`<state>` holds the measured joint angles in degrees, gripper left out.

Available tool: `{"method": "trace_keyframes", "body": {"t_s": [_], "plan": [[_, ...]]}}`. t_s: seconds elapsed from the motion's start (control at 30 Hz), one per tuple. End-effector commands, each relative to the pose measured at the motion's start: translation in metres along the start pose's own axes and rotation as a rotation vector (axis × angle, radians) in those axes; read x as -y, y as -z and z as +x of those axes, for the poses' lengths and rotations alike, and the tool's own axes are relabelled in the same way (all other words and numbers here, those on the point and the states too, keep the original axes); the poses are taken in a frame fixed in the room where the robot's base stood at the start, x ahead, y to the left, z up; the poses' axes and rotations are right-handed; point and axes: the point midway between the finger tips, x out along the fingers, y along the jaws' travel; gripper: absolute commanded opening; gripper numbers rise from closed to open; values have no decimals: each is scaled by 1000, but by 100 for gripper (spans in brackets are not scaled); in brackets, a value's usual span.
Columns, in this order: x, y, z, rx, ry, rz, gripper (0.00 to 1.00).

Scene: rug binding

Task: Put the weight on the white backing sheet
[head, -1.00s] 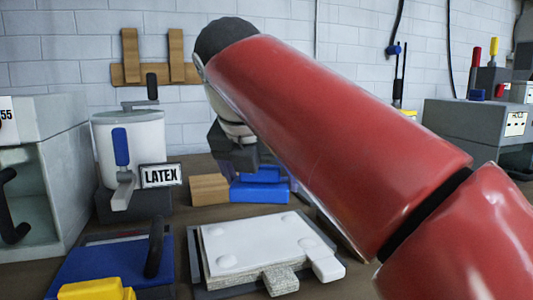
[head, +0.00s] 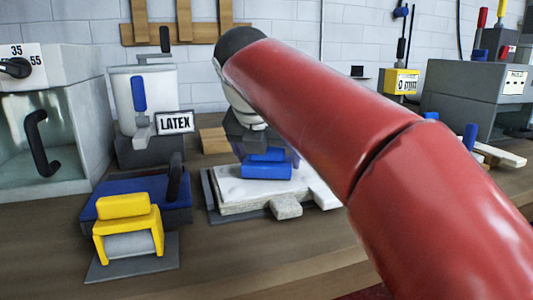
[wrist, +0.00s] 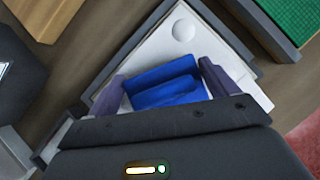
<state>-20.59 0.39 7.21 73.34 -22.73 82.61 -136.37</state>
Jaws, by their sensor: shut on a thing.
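The blue weight (head: 266,168) is a blocky piece with a raised top part. It also shows in the wrist view (wrist: 166,92), between the two purple-grey fingers of my gripper (wrist: 161,78). My gripper is shut on it. The weight is over the white backing sheet (head: 232,188), which also shows in the wrist view (wrist: 150,55) with a round bump near its far corner. I cannot tell whether the weight touches the sheet. In the head view my red arm and dark wrist hide part of the gripper and the sheet's right side.
A yellow tool (head: 128,222) and a blue piece with a dark handle (head: 165,200) stand left of the sheet. A latex pot (head: 137,100) and a grey glass-fronted box (head: 55,130) are behind. A green-topped tray (wrist: 290,25) is near the sheet. The front table strip is clear.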

Motion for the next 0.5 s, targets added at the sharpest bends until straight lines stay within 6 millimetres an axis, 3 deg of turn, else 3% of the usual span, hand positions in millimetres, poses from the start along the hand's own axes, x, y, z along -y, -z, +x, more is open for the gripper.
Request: {"method": "trace_keyframes", "body": {"t_s": [0.13,0.17,0.2,0.27,0.5], "plan": [[0,1,1,4,-2,1,27],[0,2,2,0,0,0,90],[0,1,2,0,0,0,95],[0,1,2,0,0,0,100],[0,0,0,0,0,0,100]]}}
